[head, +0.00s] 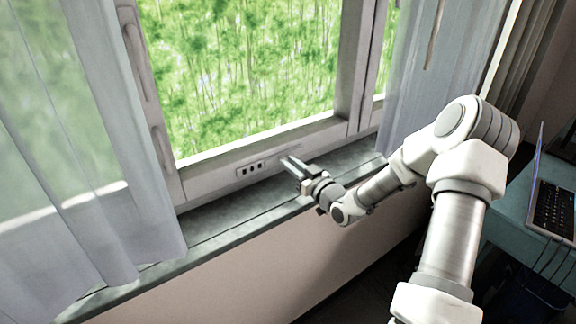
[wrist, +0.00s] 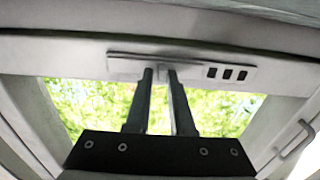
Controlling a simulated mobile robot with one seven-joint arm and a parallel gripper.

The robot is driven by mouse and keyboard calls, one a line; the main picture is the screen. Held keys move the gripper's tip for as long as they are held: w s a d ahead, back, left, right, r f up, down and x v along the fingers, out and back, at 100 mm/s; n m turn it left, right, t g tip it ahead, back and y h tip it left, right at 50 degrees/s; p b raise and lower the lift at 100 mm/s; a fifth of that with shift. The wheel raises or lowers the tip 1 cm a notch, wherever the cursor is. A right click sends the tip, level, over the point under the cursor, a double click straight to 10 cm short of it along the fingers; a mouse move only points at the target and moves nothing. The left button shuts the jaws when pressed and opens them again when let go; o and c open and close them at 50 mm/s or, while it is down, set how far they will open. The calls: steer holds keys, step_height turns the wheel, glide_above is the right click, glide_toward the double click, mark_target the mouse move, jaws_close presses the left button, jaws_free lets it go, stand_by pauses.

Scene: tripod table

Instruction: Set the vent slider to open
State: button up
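The vent slider is a pale strip (wrist: 190,66) on the window's lower frame rail. A row of dark slots (wrist: 227,73) shows at one end; in the head view these slots (head: 251,169) lie left of my gripper. My gripper (head: 288,160) reaches to the rail from the right, just above the sill. In the wrist view its two fingers (wrist: 160,74) stand apart, tips at the strip's middle. A small pale part, perhaps the slider's knob, shows between the tips. I cannot tell whether either finger touches it.
The grey sill (head: 235,211) runs below the rail and is clear. A sheer curtain (head: 105,150) hangs at the left and another (head: 428,75) at the right. A desk with a laptop (head: 553,208) stands at the far right.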

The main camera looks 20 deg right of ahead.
steer(key=o, duration=0.4)
steer(key=shift+d, duration=0.1)
steer(key=shift+c, duration=0.2)
steer(key=p+v, duration=0.1)
steer(key=v, duration=1.6)
steer(key=shift+s, duration=0.2)
